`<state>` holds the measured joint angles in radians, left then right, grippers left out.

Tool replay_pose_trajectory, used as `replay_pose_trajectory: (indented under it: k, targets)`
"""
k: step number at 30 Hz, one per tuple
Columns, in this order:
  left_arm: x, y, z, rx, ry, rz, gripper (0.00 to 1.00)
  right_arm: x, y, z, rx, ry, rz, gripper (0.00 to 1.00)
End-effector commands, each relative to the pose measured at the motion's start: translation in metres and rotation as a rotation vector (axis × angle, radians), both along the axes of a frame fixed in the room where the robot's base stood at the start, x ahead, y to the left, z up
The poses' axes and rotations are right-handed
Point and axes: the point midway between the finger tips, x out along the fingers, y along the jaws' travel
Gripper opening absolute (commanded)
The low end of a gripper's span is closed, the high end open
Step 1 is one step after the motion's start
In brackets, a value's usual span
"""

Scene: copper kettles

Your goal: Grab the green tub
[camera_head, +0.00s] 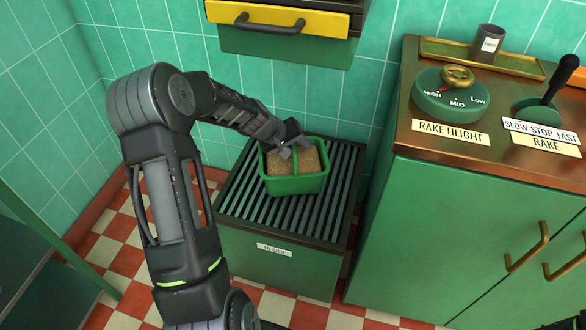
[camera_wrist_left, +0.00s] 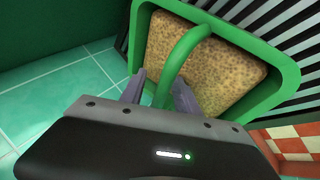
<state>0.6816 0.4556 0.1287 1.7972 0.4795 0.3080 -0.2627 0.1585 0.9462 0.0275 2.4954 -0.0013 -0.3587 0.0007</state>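The green tub (camera_head: 295,186) stands on the slatted top of a low green cabinet in the head view. It holds a brown grainy fill, and a green bar handle runs over its middle. My left gripper (camera_head: 293,150) is at the tub's far side, by the handle. In the left wrist view, the tub (camera_wrist_left: 286,76) fills the upper right. The fingers of my left gripper (camera_wrist_left: 162,90) stand apart, one on each side of the green handle (camera_wrist_left: 186,46), with a gap on the left. The lower part of the handle is hidden by the gripper body. My right gripper is not seen.
The slatted cabinet top (camera_head: 335,205) has bare slats around the tub. A yellow drawer (camera_head: 285,20) hangs on the tiled wall above.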

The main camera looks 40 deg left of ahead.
Motion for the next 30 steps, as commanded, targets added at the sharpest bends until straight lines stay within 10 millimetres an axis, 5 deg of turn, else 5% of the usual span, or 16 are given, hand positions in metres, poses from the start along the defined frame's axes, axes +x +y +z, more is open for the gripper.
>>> replay_pose_trajectory:
  k: [16, 30]
  targets:
    - [-0.0002, 0.0, 0.0, 0.0, 0.0, 0.0, 0.0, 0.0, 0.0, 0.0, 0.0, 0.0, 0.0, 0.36]
    - [-0.0002, 0.0, 0.0, -0.001, 0.0, 0.002, 0.0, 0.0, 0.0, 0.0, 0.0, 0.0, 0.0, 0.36]
